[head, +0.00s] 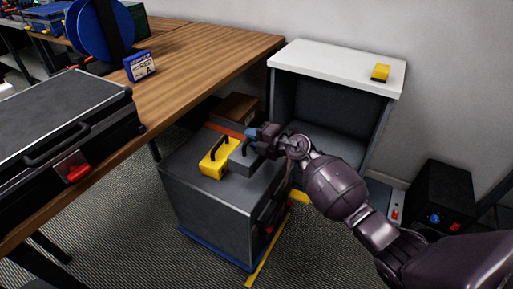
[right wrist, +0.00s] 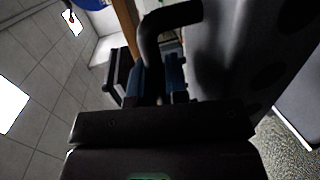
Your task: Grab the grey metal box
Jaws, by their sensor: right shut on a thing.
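The small grey metal box (head: 241,161) with an arched handle sits on top of a dark grey cabinet (head: 210,205), just right of a yellow box with a black handle (head: 213,163). My right gripper (head: 256,136) reaches in from the right and is shut on the grey box's handle. In the right wrist view the dark curved handle (right wrist: 153,40) runs down between my blue fingertips (right wrist: 155,82), with a grey surface beside it. My left gripper is not in view.
A brown box (head: 238,108) stands behind on the cabinet. A white-topped open shelf (head: 335,62) with a yellow item (head: 380,72) stands behind my right arm. A wooden table (head: 190,65) with a black case (head: 55,120) is at left. A black box (head: 440,195) is at right.

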